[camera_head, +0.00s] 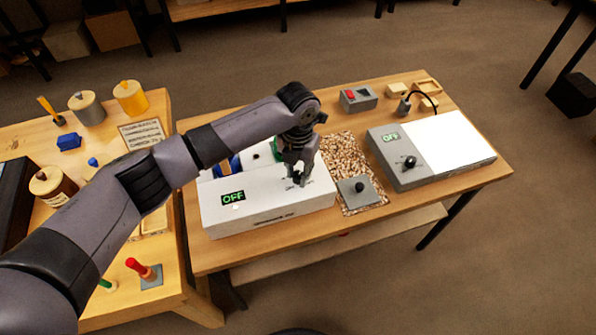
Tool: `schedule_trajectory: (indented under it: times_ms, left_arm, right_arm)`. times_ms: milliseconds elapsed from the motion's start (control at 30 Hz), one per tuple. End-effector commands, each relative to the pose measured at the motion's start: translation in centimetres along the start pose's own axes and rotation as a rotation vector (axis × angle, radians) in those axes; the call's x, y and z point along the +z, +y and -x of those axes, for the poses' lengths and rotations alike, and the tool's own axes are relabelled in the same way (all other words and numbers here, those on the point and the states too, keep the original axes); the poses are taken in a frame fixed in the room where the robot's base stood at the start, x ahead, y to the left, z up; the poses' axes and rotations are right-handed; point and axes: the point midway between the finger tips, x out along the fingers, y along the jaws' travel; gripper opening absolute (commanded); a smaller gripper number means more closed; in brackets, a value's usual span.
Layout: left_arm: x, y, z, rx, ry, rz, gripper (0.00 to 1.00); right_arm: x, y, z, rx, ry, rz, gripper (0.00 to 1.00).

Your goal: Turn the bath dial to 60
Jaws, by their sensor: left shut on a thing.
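The bath (265,208) is a white box on the wooden bench, with a green display (233,197) that reads OFF. My left gripper (298,181) points down at the right part of its top panel, where the dial sits. It is shut on the dial, which the fingers mostly hide. The dial's markings are too small to read; part of an OFF label shows beside the fingers. My left arm crosses over the bath and hides part of its rear. My right gripper is not in view.
To the right stand a grey box (405,177) with a black knob, an OFF display and a bright white panel (458,143). A grey plate (358,192) with a black knob lies on a speckled mat (344,155). A red-switch box (358,98) is behind. A side table (185,290) holds jars and tools.

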Motion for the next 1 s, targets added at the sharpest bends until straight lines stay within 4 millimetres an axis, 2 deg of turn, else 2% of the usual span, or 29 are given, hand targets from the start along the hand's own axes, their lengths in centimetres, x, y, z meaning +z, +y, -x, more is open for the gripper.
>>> schedule_trajectory:
  times_ms: [567, 600, 867, 1000]
  left_arm:
    - [-0.02, -0.01, 0.0, 0.0, 0.0, -0.034, 0.0]
    - [-0.02, -0.01, -0.01, 0.0, 0.001, -0.034, 0.25]
    - [-0.01, 0.0, -0.01, 0.0, 0.0, -0.034, 0.43]
    - [-0.01, 0.01, -0.01, 0.0, 0.0, -0.033, 0.44]
  right_arm:
    - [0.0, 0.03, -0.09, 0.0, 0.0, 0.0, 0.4]
    - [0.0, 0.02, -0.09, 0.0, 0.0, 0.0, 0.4]
    - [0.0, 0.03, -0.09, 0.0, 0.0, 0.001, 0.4]
    - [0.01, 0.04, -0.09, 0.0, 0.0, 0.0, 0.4]
